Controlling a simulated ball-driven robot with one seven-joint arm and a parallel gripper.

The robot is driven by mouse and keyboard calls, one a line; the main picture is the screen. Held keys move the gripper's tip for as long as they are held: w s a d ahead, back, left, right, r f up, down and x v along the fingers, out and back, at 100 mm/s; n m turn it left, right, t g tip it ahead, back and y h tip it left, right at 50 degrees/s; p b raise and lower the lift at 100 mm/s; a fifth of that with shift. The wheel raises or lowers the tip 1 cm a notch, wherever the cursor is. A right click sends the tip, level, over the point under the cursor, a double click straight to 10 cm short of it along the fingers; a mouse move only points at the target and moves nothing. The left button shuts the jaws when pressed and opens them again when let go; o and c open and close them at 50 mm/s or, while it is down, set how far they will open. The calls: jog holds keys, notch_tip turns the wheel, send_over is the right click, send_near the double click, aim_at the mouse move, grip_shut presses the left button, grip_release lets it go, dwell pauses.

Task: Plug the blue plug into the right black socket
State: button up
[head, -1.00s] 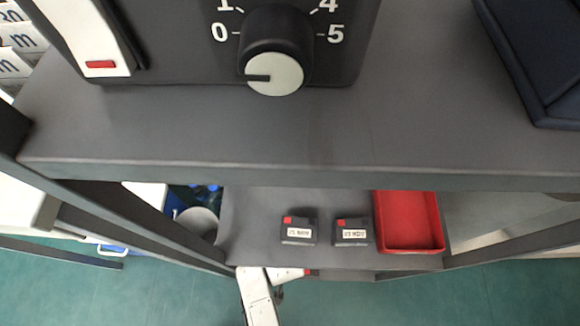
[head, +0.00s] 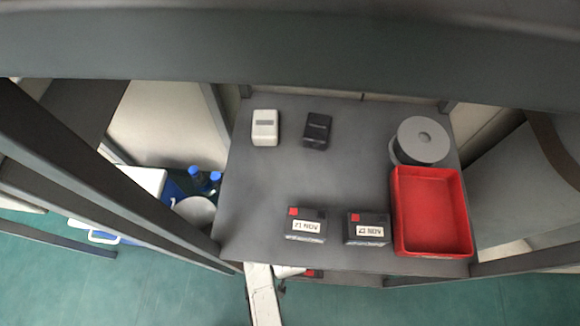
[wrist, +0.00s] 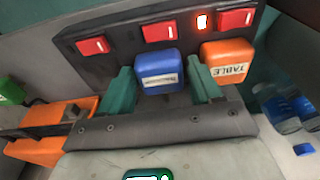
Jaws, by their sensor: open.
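The blue plug (wrist: 158,70) with a white label is in the wrist view, against a black power strip (wrist: 122,45) below its middle red switch. My gripper (wrist: 161,72) is open, with one teal finger on each side of the blue plug. I cannot tell whether the fingers touch it. An orange plug (wrist: 228,62) labelled TABLE sits just right of the right finger, below the right red switch. A lit orange-red lamp shows between these two switches. I cannot tell which socket is the right black one. In the head view my gripper is hidden.
Blue bottles (wrist: 293,108) stand right in the wrist view; an orange object (wrist: 50,130) lies left. In the head view the grey shelf (head: 250,190) holds two black labelled boxes (head: 306,226), white and black blocks, a grey spool (head: 422,141) and a red tray (head: 432,170).

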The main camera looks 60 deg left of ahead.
jog(key=shift+c, duration=0.3)
jog(key=c, duration=0.7)
jog(key=o, duration=0.4)
jog(key=c, duration=0.6)
jog(key=shift+d, duration=0.1)
jog(key=shift+r, duration=0.1)
jog(key=shift+r+p, duration=1.45)
jog(key=shift+p, duration=0.15)
jog(key=shift+r+p, duration=0.25)
jog(key=shift+p, duration=0.05)
